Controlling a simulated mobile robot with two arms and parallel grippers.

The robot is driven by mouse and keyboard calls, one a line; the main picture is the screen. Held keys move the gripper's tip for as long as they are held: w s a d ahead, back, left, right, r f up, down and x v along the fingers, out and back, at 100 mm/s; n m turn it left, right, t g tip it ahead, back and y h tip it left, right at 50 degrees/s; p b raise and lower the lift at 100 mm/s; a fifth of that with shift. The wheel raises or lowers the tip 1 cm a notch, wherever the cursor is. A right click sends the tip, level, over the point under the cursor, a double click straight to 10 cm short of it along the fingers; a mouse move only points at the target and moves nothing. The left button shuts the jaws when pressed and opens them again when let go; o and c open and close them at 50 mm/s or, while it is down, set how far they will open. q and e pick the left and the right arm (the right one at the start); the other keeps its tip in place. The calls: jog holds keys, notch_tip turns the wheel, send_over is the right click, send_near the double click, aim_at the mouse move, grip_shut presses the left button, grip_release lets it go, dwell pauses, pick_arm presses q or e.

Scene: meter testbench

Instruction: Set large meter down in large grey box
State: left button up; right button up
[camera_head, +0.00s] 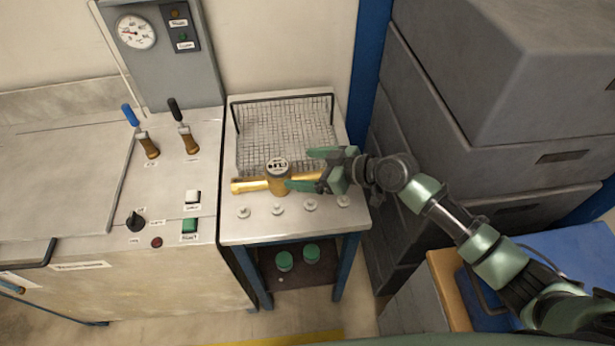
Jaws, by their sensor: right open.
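A brass meter (279,184) with a round dial on top lies on the small steel side table (330,229), just in front of a wire basket. My right gripper (301,170) comes in from the right and is open. Its green fingers lie on either side of the meter's right pipe end; I cannot tell whether they touch it. Large grey boxes (475,170) are stacked to the right of the table; the inside of none of them shows. My left gripper is out of view.
The wire basket (285,128) fills the back of the side table. Several small knobs (277,208) line its front edge. A test bench (75,190) with levers stands at left. A blue box (575,255) is at lower right, partly behind my right arm.

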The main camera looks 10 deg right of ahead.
aim_at(276, 164)
jog(key=x, duration=0.2)
jog(key=b+x, duration=0.1)
jog(key=x, duration=0.2)
jog(key=shift+s+a+r+b, duration=0.15)
jog(key=shift+a+b, duration=0.25)
jog(key=shift+a, duration=0.25)
jog(key=shift+w+a+f+b, duration=0.55)
jog(key=shift+w+f+b, duration=0.05)
jog(key=shift+w+f, duration=0.15)
jog(key=shift+w+a+f, duration=0.2)
jog(key=shift+w+a, duration=0.15)
jog(key=shift+a, duration=0.15)
jog(key=shift+c, duration=1)
jog(key=c, duration=0.5)
grip_shut()
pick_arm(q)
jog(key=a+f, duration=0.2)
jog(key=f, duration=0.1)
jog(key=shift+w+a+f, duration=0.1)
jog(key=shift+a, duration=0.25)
pick_arm(e)
jog(key=shift+w+r, duration=0.2)
jog(key=shift+r, duration=0.1)
